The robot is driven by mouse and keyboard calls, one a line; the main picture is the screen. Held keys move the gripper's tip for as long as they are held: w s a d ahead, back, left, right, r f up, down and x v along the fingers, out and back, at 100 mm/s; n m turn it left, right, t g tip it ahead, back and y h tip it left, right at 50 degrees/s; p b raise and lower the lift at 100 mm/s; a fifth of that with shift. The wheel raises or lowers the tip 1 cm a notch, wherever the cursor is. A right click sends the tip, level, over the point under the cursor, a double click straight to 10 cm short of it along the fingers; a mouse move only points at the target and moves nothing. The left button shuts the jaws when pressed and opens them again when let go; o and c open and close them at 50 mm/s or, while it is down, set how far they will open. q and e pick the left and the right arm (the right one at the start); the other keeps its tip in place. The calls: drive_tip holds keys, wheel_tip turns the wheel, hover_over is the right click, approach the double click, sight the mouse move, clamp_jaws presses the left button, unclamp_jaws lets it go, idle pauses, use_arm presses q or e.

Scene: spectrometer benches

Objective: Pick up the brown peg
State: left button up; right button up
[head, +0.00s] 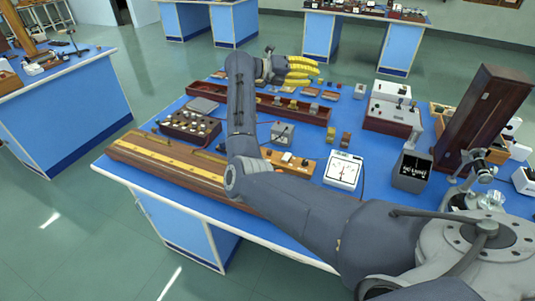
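No brown peg can be picked out with certainty. Several small brown pieces lie on the blue bench (225,258), among them a small brown block (346,140) right of the wooden tray and a brown piece (330,95) near the far edge. My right gripper (317,73), with yellow ribbed fingers pointing right, is over the far part of the bench. Its fingers lie close together in this view, and the gap between them is unclear. Nothing is clearly seen in its grasp. My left gripper is out of view.
A long wooden tray (318,116) with small parts lies below my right gripper. A long wood and brass rail (165,166) runs along the near left edge. A white meter (343,170), a dark display box (412,170) and a tall brown wooden case (482,115) stand to the right.

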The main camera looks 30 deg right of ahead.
wheel_tip(320, 180, down, 4)
drive_tip(key=f+y, duration=0.1)
drive_tip(key=y, duration=0.2)
drive_tip(key=m+t+y, duration=0.1)
drive_tip(key=t+y, duration=0.3)
drive_tip(key=y, duration=0.8)
hover_over(270, 150)
wheel_tip(270, 150, down, 10)
wheel_tip(270, 150, down, 10)
drive_tip(key=shift+a, duration=0.15)
drive_tip(key=shift+f, duration=3.45)
clamp_jaws()
